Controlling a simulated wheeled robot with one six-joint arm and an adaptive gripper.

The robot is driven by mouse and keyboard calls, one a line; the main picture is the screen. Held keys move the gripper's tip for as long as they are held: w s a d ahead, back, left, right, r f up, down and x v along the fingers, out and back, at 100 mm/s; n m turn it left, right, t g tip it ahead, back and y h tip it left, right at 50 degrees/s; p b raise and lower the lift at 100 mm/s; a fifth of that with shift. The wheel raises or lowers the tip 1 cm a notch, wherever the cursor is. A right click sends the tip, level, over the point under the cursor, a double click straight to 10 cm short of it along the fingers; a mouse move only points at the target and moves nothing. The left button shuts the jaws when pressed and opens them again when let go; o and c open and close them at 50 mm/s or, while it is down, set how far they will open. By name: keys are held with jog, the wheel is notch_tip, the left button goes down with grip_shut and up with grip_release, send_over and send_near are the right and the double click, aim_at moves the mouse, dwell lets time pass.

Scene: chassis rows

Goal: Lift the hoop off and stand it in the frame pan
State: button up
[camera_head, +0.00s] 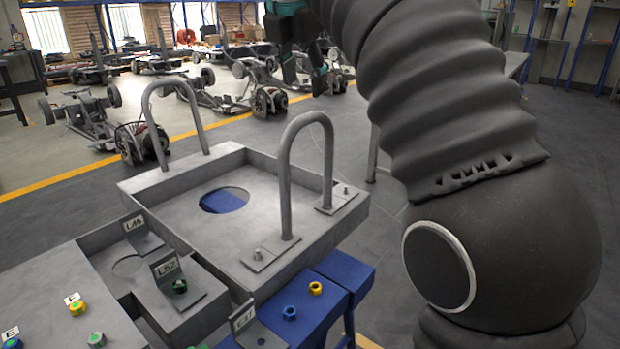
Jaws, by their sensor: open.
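Two grey tubular hoops show. The nearer hoop (285,170) stands upright at the right side of the square grey frame pan (140,182), its feet on plates with small bolts or pegs. The other hoop (148,110) stands at the pan's far left side; its feet are partly hidden by the pan wall. I cannot tell which hoop the task means. The pan has a round hole with blue showing through. My gripper (303,68) is open, pointing down at the top of the view, above and beyond the nearer hoop and apart from it. No object shows between its fingers.
A grey bench (45,275) with coloured nuts and labelled brackets (165,270) lies at lower left. A blue stand (330,283) holding a blue and a yellow nut is beside the pan. Several wheeled chassis (90,115) stand beyond a yellow floor line. My arm fills the right.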

aim_at(306, 115)
jog(key=b+x, duration=0.1)
jog(key=x, duration=0.3)
jog(key=shift+w+f, duration=0.15)
jog(key=shift+f, duration=0.1)
jog(key=b+x, duration=0.2)
jog(key=x, duration=0.3)
jog(key=shift+a+f, duration=0.1)
jog(key=shift+a, duration=0.05)
grip_shut()
